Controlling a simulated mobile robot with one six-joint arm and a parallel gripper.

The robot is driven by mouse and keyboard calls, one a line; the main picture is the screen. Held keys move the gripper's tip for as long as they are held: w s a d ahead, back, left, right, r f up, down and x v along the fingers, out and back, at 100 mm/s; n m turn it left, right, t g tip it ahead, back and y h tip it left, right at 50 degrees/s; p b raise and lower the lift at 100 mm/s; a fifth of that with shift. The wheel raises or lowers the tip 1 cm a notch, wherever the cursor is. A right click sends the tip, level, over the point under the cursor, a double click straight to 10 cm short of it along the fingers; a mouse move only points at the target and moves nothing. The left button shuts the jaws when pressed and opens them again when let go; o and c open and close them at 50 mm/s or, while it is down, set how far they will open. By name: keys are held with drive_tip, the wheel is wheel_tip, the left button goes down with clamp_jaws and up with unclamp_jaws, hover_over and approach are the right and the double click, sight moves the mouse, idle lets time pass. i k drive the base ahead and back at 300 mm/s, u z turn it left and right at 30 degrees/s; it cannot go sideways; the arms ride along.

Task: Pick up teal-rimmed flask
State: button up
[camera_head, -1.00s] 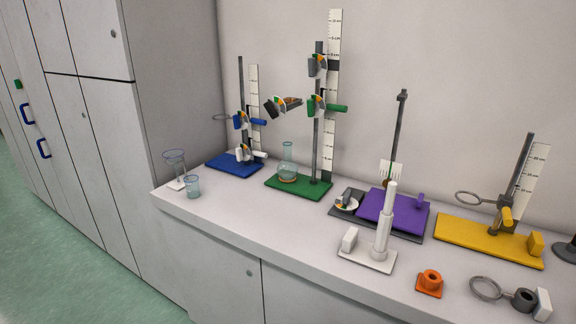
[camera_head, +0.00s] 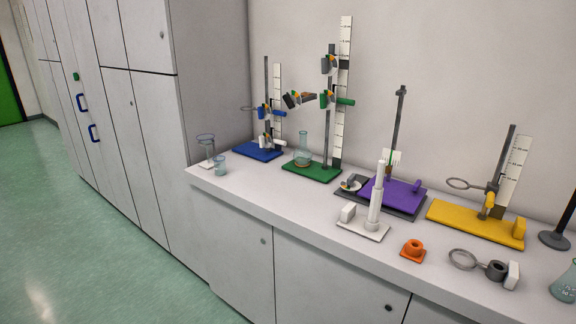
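A clear, teal-tinted flask (camera_head: 303,152) with a long neck and rounded body stands upright on the green base (camera_head: 322,175) of a stand in the head view. A clamp is above it, apart from its neck. A second teal-tinted glass vessel (camera_head: 565,287), which looks like a flask, is cut off by the lower right edge. Its top is partly out of frame, and I cannot tell which of the two has the teal rim. My gripper is not in view.
The white bench (camera_head: 295,211) holds a blue stand (camera_head: 257,151), a purple stand (camera_head: 395,192), a yellow stand (camera_head: 470,224), a white stand (camera_head: 364,228) and an orange piece (camera_head: 413,250). A small beaker (camera_head: 220,167) is near the left end. Green floor (camera_head: 60,230) is clear.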

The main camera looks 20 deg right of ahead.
sight(302, 156)
drive_tip(key=u, duration=0.25)
drive_tip(key=k, duration=0.85)
drive_tip(key=u, duration=0.85)
drive_tip(key=i, duration=1.45)
drive_tip(key=z, duration=0.4)
drive_tip(key=i, duration=0.85)
drive_tip(key=z, duration=0.5)
